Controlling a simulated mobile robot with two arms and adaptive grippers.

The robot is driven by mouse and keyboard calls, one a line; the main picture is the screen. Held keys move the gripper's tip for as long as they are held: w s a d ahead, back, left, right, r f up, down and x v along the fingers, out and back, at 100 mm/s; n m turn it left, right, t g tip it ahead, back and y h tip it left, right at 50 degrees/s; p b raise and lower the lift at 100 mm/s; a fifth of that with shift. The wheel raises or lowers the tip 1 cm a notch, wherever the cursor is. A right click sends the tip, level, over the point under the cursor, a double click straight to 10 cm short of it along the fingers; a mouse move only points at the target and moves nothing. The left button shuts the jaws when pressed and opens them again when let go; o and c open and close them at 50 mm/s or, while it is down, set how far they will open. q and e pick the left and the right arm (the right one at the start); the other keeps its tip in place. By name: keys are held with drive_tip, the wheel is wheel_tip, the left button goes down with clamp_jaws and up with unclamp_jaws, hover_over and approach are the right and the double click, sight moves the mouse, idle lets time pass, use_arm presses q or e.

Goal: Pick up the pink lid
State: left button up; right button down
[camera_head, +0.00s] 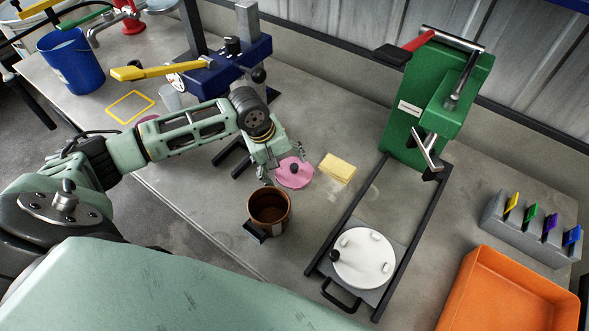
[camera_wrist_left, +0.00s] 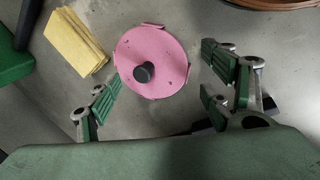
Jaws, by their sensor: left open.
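The pink lid (camera_head: 294,174) lies flat on the grey bench, a round disc with a black knob in its middle. My left gripper (camera_head: 283,161) is above it in the head view and hides part of its left side. In the left wrist view the whole lid (camera_wrist_left: 156,62) shows, its knob a little left of the middle between the fingers. The left gripper (camera_wrist_left: 163,92) is open and empty, with the fingers apart on both sides of the lid. My right gripper is not in view.
Yellow sponges or cloths (camera_head: 337,168) lie just right of the lid. A brown pot (camera_head: 285,216) stands in front of it. The blue machine (camera_head: 215,80) is behind my left arm. The green press (camera_head: 400,140) and white disc (camera_head: 362,262) are to the right, near an orange tray (camera_head: 478,258).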

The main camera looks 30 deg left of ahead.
use_arm(q)
drive_tip(key=shift+w+d+f, duration=0.2)
drive_tip(key=shift+f, duration=0.45)
drive_tip(key=shift+w+f, duration=0.15)
drive_tip(key=shift+f, duration=0.35)
drive_tip(key=c, duration=1)
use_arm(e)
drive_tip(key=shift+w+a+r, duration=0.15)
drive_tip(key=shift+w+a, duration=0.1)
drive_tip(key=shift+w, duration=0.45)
